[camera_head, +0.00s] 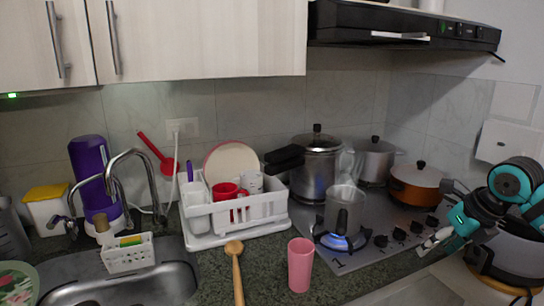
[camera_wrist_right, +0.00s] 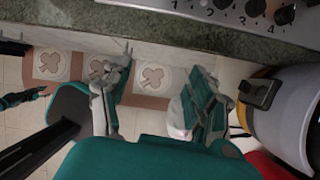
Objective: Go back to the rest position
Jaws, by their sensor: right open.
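My right gripper (camera_head: 432,243) is at the right of the head view, over the front right edge of the stove, near its knobs. In the right wrist view its two fingers stand apart with an empty gap between them (camera_wrist_right: 160,98), and the floor shows through the gap. It holds nothing. My left gripper does not show in the head view.
A stove (camera_head: 375,255) carries a metal jug (camera_head: 344,205) over a lit blue flame, a pressure cooker (camera_head: 318,165) and an orange pot (camera_head: 415,185). A pink cup (camera_head: 300,265) and a wooden spoon (camera_head: 237,270) are left of it. A dish rack (camera_head: 240,215) stands behind.

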